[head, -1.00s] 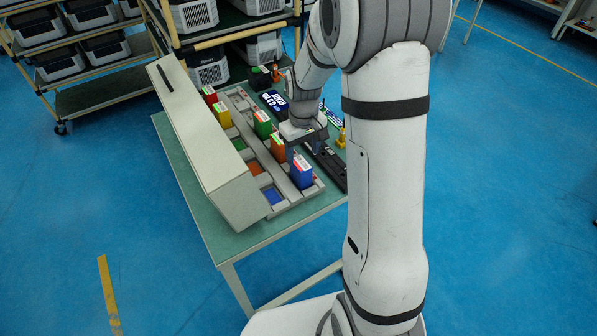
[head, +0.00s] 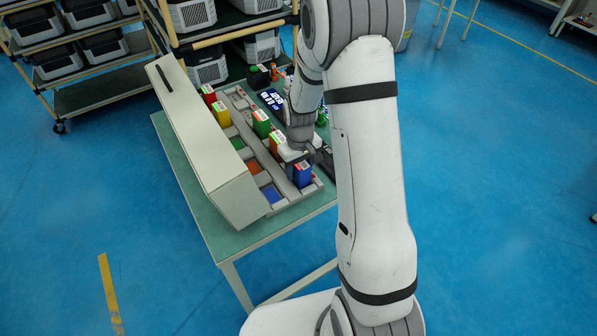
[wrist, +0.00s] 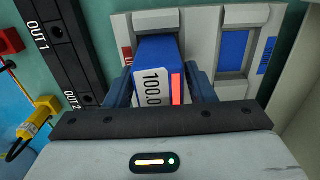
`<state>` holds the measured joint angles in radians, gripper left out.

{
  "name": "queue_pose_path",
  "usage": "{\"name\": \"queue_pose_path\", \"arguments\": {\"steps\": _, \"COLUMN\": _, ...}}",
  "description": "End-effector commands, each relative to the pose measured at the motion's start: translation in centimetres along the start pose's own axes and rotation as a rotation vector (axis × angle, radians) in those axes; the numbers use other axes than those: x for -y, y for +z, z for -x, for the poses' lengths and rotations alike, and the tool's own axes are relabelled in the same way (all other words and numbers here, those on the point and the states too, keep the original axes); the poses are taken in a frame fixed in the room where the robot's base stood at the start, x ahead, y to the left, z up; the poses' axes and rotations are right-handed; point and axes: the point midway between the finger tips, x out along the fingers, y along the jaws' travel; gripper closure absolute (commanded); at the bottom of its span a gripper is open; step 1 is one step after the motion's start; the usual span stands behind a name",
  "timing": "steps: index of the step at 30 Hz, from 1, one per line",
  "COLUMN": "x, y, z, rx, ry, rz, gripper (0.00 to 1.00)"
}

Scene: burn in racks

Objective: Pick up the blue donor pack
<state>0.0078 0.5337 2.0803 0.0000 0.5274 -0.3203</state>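The blue donor pack (head: 302,178) stands upright in the near end of the grey rack on the table. In the wrist view the blue pack (wrist: 158,55) shows a white "100.0" label and a red strip. My gripper (head: 304,163) is over the pack's top. In the wrist view its two dark fingers (wrist: 160,78) are on either side of the pack, with what look like narrow gaps, so it appears open. The fingertips' depth along the pack is hard to judge.
Orange (head: 277,145), green (head: 261,123), yellow (head: 222,113) and red (head: 208,93) packs stand in the rack. A long beige housing (head: 205,150) borders the rack's left. A black strip marked OUT 1 and OUT 2 (wrist: 62,40) and a yellow plug (wrist: 38,115) lie beside it.

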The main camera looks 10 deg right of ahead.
Motion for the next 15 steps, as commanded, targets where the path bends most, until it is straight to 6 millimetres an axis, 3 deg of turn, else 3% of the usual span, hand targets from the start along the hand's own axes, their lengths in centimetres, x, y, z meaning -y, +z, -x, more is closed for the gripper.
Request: {"name": "queue_pose_path", "arguments": {"steps": 15, "x": 0.05, "y": -0.02, "z": 0.04, "rx": 0.000, "ry": 0.000, "rz": 0.001, "gripper": 0.93}}
